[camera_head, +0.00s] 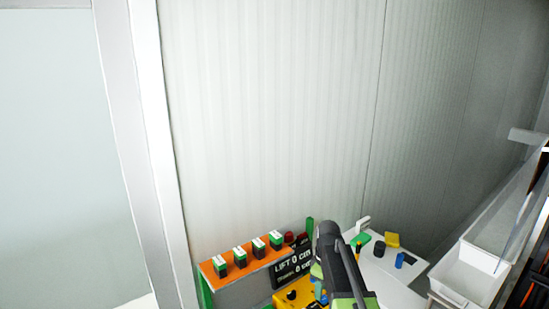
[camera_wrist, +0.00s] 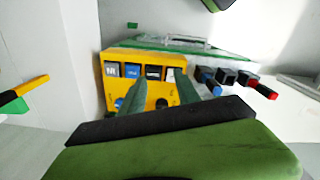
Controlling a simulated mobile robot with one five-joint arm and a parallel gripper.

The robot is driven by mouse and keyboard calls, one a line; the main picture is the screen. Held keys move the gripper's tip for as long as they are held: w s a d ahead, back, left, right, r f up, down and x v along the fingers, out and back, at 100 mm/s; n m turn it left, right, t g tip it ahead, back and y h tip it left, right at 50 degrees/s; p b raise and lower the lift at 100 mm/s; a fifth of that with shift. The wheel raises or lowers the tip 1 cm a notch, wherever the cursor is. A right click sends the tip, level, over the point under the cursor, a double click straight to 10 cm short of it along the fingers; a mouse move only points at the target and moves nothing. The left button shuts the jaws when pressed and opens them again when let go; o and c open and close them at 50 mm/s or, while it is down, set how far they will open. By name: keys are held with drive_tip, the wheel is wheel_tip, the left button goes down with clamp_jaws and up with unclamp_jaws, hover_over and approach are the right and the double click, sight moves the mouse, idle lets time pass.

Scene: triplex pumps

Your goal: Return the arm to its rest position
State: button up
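My arm (camera_head: 335,262), dark grey and green, reaches out at the bottom centre of the head view. In the wrist view my gripper (camera_wrist: 158,80) has two dark green fingers standing apart, with nothing between them. In the head view the yellow box (camera_head: 291,297) is just left of my arm, partly hidden.
An orange-topped shelf (camera_head: 225,272) with several small switch boxes and a black display (camera_head: 292,268) stand left of the arm. A white table (camera_head: 392,278) with small coloured parts is at right. White bins (camera_head: 470,274) stand farther right. A corrugated wall (camera_head: 270,120) rises behind.

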drive_tip(key=s+f+m+b, duration=1)
drive_tip(key=s+f+m, duration=0.1)
drive_tip(key=s+f, duration=0.1)
drive_tip(key=shift+s+d+f+b, duration=0.3)
drive_tip(key=shift+s+f+b, duration=0.1)
drive_tip(key=shift+s, duration=0.35)
drive_tip(key=shift+a, duration=0.1)
drive_tip(key=shift+c, duration=0.2)
idle(0.7)
